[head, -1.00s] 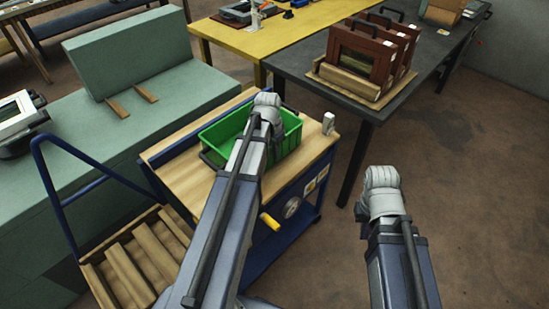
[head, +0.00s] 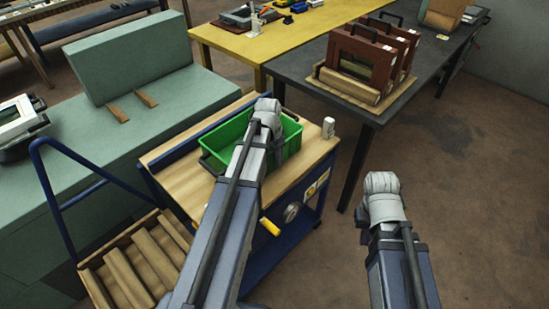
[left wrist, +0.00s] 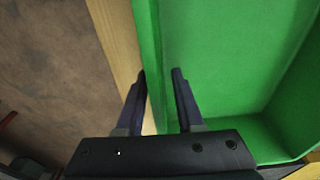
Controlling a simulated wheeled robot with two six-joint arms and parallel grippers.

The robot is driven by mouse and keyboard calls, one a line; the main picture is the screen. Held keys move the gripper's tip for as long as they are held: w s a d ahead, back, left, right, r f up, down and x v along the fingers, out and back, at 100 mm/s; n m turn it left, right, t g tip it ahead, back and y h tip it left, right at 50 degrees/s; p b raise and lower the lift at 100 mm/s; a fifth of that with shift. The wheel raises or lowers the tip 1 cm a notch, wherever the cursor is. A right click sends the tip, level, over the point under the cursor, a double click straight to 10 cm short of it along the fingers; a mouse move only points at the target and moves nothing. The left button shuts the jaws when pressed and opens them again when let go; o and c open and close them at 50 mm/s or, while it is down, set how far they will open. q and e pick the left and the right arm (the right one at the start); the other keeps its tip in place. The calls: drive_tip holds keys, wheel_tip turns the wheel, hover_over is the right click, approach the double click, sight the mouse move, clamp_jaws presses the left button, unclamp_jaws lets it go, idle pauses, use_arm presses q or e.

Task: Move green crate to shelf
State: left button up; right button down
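The green crate (head: 290,138) stands on the wooden top of a blue cart (head: 180,165). It looks empty where its inside shows. My left arm reaches over it in the head view and hides its middle and my left gripper. In the left wrist view, the left gripper (left wrist: 159,76) is open, with its fingers apart on either side of a wall of the green crate (left wrist: 220,60). One finger is outside the wall, the other over the inside. I cannot tell whether they touch it. My right arm is over the floor at the right; its gripper is out of sight. I cannot identify the shelf.
A dark table (head: 300,72) with brown framed units (head: 368,55) stands behind the cart. A yellow table (head: 225,42) is further back. A green bench (head: 95,140) and a slatted wooden platform (head: 135,265) are at the left. Floor (head: 470,190) is clear at the right.

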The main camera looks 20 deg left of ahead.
use_arm(q)
drive_tip(key=shift+r, duration=0.15)
drive_tip(key=r+p, duration=0.4)
drive_tip(key=s+r+p, duration=0.1)
drive_tip(key=r+p, duration=0.7)
drive_tip(key=shift+s+a, duration=0.2)
drive_tip(key=shift+a, duration=0.05)
drive_tip(key=s+d, duration=0.7)
drive_tip(key=d, duration=0.4)
drive_tip(key=s+d+g+y, duration=0.1)
drive_tip(key=s+d, duration=0.7)
drive_tip(key=d, duration=0.4)
drive_tip(key=shift+s+d+g+y, duration=0.15)
drive_tip(key=shift+s+g+y, duration=0.1)
drive_tip(key=shift+g+y, duration=0.05)
